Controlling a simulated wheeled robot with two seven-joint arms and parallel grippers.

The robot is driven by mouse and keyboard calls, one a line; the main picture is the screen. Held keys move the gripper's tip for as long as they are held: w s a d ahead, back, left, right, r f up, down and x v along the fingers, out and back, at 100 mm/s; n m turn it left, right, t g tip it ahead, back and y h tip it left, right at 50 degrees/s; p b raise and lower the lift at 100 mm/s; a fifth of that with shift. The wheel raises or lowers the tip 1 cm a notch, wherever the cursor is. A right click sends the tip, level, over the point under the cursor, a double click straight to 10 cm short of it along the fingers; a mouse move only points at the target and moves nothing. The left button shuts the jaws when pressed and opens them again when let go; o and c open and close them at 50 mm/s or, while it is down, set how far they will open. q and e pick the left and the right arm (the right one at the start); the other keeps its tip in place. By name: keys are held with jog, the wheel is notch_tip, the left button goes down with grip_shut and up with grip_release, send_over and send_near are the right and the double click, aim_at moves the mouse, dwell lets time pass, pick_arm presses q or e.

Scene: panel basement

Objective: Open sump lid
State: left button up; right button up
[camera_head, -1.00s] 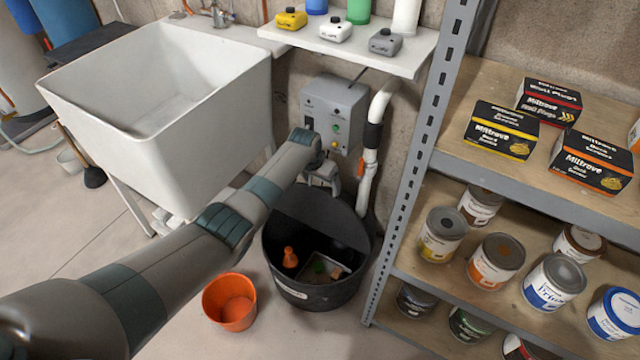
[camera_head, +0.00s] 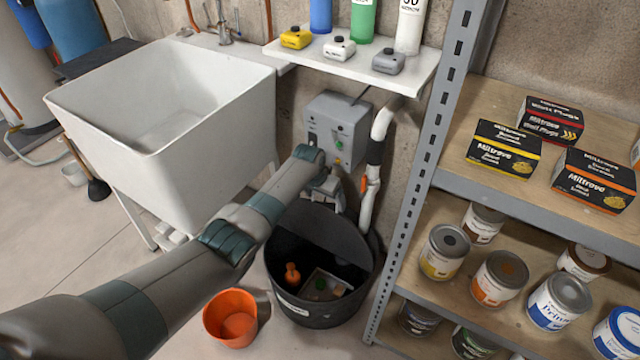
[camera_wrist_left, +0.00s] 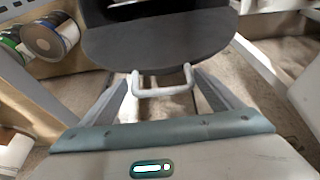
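The sump is a black round tub (camera_head: 318,313) on the floor, with its front open. Its dark grey lid (camera_head: 325,232) covers the rear side and looks tilted up; the exact angle is hard to tell. In the left wrist view the lid (camera_wrist_left: 160,42) has a pale U-shaped handle (camera_wrist_left: 163,92) at its near edge. My left gripper (camera_head: 328,192) is behind the lid's raised edge. In the left wrist view its two fingers (camera_wrist_left: 163,84) are spread on either side of the handle, with gaps visible. My right gripper is in neither view.
Inside the tub are an orange object (camera_head: 292,273) and a small tray (camera_head: 325,287). An orange bucket (camera_head: 232,318) stands front left. A white sink (camera_head: 165,130) is left, metal shelving (camera_head: 412,190) right. A grey control box (camera_head: 338,125) and white pipe (camera_head: 368,205) are behind.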

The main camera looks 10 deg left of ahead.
pick_arm(q)
jog(key=p+v, duration=0.3)
jog(key=v, duration=1.4)
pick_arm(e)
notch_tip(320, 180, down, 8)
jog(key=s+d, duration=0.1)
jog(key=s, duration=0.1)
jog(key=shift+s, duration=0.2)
pick_arm(q)
jog(key=shift+r, duration=0.1)
